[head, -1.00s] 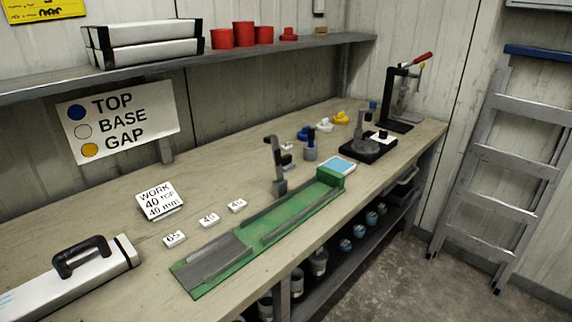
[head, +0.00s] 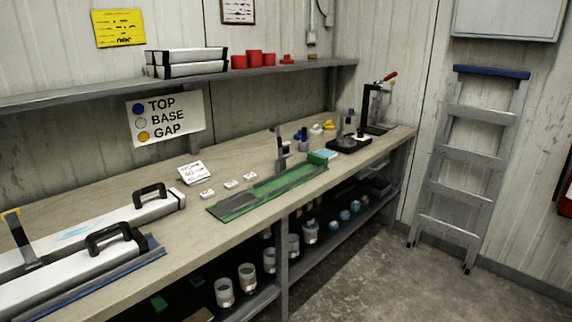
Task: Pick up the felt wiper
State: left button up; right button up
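Neither of my grippers is in view. I cannot make out with certainty which item is the felt wiper. Small tools stand on the wooden bench (head: 240,152): a grey upright tool (head: 282,153) behind the green tray (head: 268,192), and a dark blue-grey cylinder (head: 303,142) farther back. A dark upright piece with a yellow top (head: 20,238) stands by the long white cases at the left. All these are too small or unclear to name surely.
Two long white cases with black handles (head: 105,228) fill the near left. A black press with a red handle (head: 370,105) stands at the far end. A ladder (head: 470,165) leans right; the floor (head: 375,255) before it is clear.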

aim_at(287, 154)
jog(key=z, duration=0.7)
jog(key=i, duration=0.6)
jog(key=z, duration=0.7)
jog(key=i, duration=0.9)
jog(key=u, duration=0.3)
